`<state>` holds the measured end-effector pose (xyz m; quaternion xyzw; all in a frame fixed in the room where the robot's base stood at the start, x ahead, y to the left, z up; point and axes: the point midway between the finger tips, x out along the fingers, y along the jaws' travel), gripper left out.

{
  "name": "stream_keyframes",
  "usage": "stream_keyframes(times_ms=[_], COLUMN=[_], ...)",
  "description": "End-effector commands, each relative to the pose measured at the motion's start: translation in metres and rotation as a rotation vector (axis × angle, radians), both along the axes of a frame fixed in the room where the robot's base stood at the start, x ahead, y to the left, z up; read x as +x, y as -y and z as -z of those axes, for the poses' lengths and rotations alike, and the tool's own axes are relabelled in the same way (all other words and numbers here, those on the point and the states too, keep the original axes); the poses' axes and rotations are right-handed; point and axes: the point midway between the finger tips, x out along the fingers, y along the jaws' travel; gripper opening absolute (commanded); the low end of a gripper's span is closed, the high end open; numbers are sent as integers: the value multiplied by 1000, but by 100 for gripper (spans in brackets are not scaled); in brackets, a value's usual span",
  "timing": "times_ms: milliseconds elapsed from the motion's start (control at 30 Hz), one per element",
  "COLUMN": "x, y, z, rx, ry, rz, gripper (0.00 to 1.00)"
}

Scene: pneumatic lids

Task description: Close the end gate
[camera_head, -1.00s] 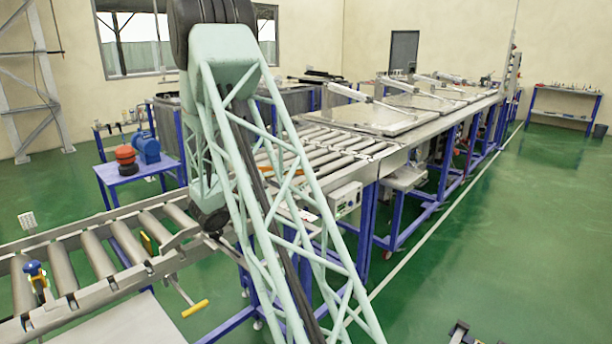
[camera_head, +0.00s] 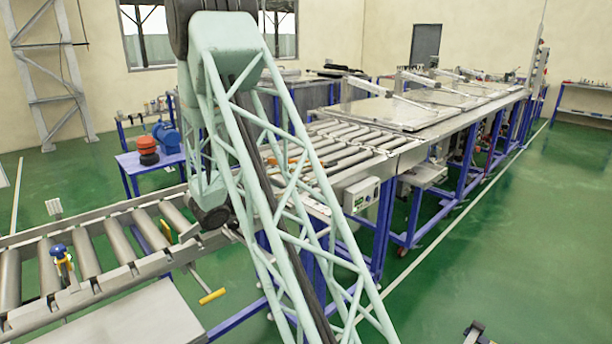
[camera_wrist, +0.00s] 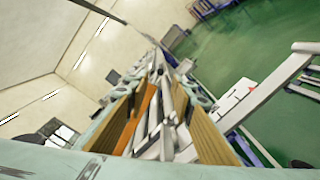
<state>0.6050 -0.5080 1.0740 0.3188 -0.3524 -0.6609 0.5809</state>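I cannot tell for certain which part is the end gate. A roller conveyor (camera_head: 150,262) crosses the lower left in the head view, and a rod with a yellow handle (camera_head: 212,296) sticks out below its near side. A wider roller table (camera_head: 345,150) lies behind my arm. In the wrist view my gripper (camera_wrist: 166,88) has its two tan fingers apart, with rollers and an orange strip (camera_wrist: 141,118) seen between them. No held thing shows. My arm hides the gripper in the head view.
Flat metal lids (camera_head: 385,113) with cylinders lie further along the line. A control box (camera_head: 362,195) hangs on the table's near side. A blue stand (camera_head: 150,163) with a red and a blue device stands behind the conveyor. Green floor (camera_head: 480,250) is open at right.

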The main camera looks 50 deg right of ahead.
Motion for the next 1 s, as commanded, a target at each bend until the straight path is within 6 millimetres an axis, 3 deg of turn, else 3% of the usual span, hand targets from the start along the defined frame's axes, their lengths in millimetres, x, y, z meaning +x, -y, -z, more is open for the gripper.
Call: stream_keyframes(times_ms=[233,367,700,1000], x=[-5,-16,-77,-120], y=[4,13,47,61], z=[-3,-8,-27,-34], rx=[6,19,105,204], ry=[14,43,235,466], rz=[22,73,373,677], gripper=[1,0,0,0])
